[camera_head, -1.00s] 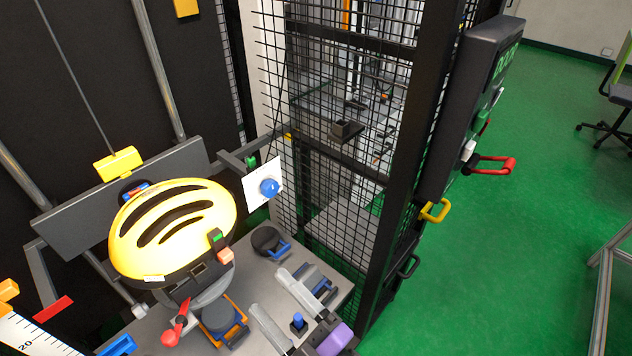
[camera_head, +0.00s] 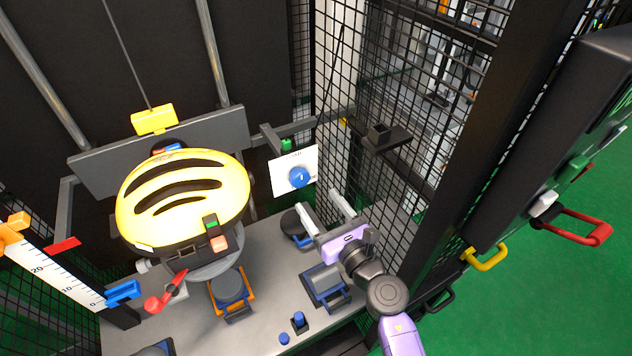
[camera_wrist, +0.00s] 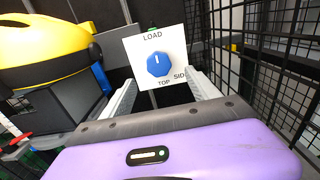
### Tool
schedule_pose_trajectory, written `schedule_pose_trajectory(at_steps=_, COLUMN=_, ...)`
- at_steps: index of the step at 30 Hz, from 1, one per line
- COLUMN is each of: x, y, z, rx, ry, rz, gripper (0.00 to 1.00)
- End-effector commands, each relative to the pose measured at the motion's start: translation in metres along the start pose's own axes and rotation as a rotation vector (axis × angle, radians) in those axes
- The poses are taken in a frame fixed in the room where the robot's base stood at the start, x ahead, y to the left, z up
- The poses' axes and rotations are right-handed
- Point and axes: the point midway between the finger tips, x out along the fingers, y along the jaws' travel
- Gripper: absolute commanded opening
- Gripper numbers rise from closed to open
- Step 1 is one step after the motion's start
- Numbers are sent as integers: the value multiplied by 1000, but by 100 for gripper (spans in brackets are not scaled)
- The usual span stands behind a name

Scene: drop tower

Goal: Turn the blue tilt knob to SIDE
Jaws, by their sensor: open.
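The blue tilt knob (camera_head: 300,177) sits on a white square plate (camera_head: 281,183) beside the yellow helmet. In the wrist view the knob (camera_wrist: 159,64) is an eight-sided blue dial with a small white mark near its top. The plate reads LOAD above, TOP below and SIDE at lower right, its last letter hidden by a finger. The mark points up toward LOAD. My gripper (camera_head: 325,208) is open and empty, in front of and below the plate. Its two pale fingers (camera_wrist: 162,92) point toward the plate, apart from the knob.
The yellow helmet (camera_head: 186,198) stands on its mount left of the plate. A black mesh cage wall (camera_head: 400,190) rises close to the right of my arm. The grey bench (camera_head: 262,310) below carries several dark blocks and a blue peg (camera_head: 299,321).

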Motion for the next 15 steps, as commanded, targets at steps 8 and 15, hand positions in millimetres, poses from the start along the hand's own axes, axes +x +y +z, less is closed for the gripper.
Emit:
schedule_pose_trajectory(at_steps=8, x=37, y=1, z=0, rx=-3, ry=-2, rz=3, gripper=70)
schedule_pose_trajectory(at_steps=15, x=67, y=1, z=0, rx=-1, ry=-2, rz=2, gripper=70)
